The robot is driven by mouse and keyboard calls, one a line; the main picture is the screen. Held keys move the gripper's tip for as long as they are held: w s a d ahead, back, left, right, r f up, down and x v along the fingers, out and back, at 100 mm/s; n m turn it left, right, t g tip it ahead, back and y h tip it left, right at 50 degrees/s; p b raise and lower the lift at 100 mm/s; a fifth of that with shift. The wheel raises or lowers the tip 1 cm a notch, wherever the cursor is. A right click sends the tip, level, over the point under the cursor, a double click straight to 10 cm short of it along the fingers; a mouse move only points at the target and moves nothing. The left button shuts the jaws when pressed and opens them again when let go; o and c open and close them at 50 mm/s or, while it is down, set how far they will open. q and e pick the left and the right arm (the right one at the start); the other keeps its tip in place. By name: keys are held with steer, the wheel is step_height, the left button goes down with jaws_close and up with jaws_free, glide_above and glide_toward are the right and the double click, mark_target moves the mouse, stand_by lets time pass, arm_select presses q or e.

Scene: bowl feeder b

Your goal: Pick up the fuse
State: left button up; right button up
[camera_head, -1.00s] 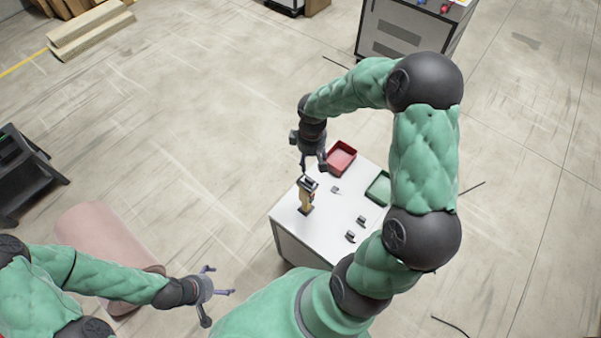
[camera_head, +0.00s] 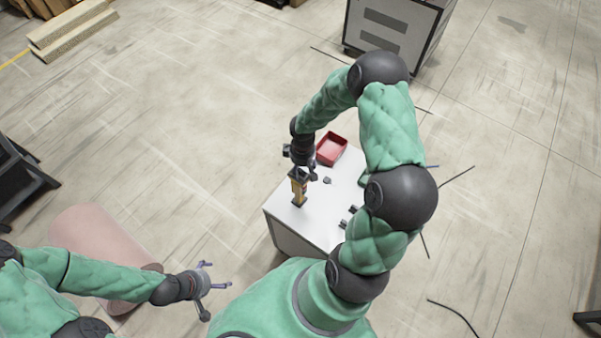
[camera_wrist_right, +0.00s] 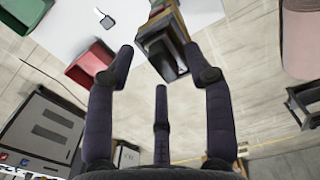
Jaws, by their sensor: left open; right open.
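A yellow-brown stand with a dark top (camera_head: 299,193) is upright on the white table (camera_head: 320,208). In the right wrist view its dark top (camera_wrist_right: 172,62) lies between my fingertips. I cannot tell whether the fuse is seated in it. Small dark parts lie on the table: one (camera_head: 326,180) near the red bin, others (camera_head: 352,209) nearer the front; I cannot tell whether any is the fuse. My right gripper (camera_head: 301,172) is open just above the stand; its three spread fingers show in the wrist view (camera_wrist_right: 160,72). My left gripper (camera_head: 209,284) is open and empty, left of the table.
A red bin (camera_head: 332,149) stands at the table's back. A green bin (camera_wrist_right: 20,16) is mostly hidden behind my right arm in the head view. A grey cabinet (camera_head: 388,42) stands farther back. A pink cylinder (camera_head: 98,243) lies on the floor at left.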

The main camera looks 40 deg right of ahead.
jaws_close()
steer(key=shift+r, duration=0.2)
